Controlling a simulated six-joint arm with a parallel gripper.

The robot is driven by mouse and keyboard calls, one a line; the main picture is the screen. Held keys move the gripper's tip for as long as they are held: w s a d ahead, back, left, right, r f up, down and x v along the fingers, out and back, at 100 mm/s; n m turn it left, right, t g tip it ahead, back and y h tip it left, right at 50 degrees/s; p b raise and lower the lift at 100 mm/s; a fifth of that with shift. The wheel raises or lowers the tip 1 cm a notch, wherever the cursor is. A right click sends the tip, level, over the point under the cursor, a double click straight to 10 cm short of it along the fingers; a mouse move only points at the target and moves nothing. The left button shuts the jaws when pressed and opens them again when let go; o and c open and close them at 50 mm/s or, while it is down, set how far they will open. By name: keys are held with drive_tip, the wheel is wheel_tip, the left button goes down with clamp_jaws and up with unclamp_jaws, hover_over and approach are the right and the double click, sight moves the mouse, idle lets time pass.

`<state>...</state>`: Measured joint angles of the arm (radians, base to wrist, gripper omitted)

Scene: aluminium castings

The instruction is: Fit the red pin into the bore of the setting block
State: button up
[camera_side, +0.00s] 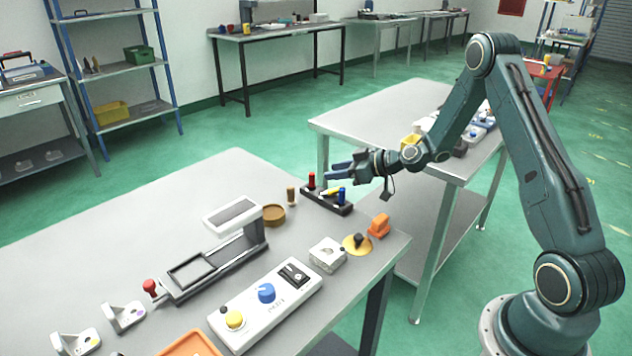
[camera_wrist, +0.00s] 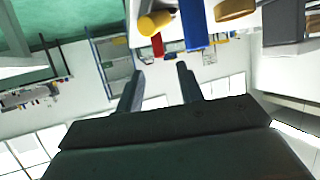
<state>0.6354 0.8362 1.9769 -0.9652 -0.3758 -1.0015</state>
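The red pin (camera_side: 311,180) stands upright in a black rack (camera_side: 318,200), at the rack's far left end. It also shows in the wrist view (camera_wrist: 157,44), partly behind a yellow pin (camera_wrist: 155,23). A blue pin (camera_side: 341,195) stands at the rack's near end, with the yellow pin tilted between them. A pale grey block (camera_side: 327,254) on the table, nearer the camera, looks like the setting block; its bore is too small to make out clearly.
Near the rack are a brown peg (camera_side: 291,194) and a brown disc (camera_side: 273,214). An orange clamp (camera_side: 379,226) and a yellow disc with a black knob (camera_side: 356,246) stand by the block. A control box (camera_side: 250,318) and a grey gauge stand (camera_side: 215,270) fill the front. The table's back left is clear.

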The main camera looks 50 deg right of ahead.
drive_tip(key=shift+v, duration=2.85)
drive_tip(key=shift+a, duration=0.1)
drive_tip(key=s+a+r+n+g, duration=0.1)
drive_tip(key=s+a+r+g, duration=0.25)
drive_tip(key=a+r, duration=0.3)
drive_tip(key=s+a+r+n+g, duration=0.1)
drive_tip(key=s+a+r+g, duration=0.1)
drive_tip(key=s+a+r, duration=0.4)
drive_tip(key=s+a+r+m+g+h, duration=0.1)
drive_tip(key=s+r+m+h, duration=0.1)
drive_tip(key=s, duration=0.8)
drive_tip(key=s+a+r+m+h, duration=0.2)
drive_tip(key=s+r+m, duration=0.1)
drive_tip(key=s, duration=0.8)
drive_tip(key=shift+s+a+m+g, duration=0.15)
drive_tip(key=shift+m+g, duration=0.2)
drive_tip(key=shift+m, duration=0.05)
drive_tip(key=shift+o, duration=0.4)
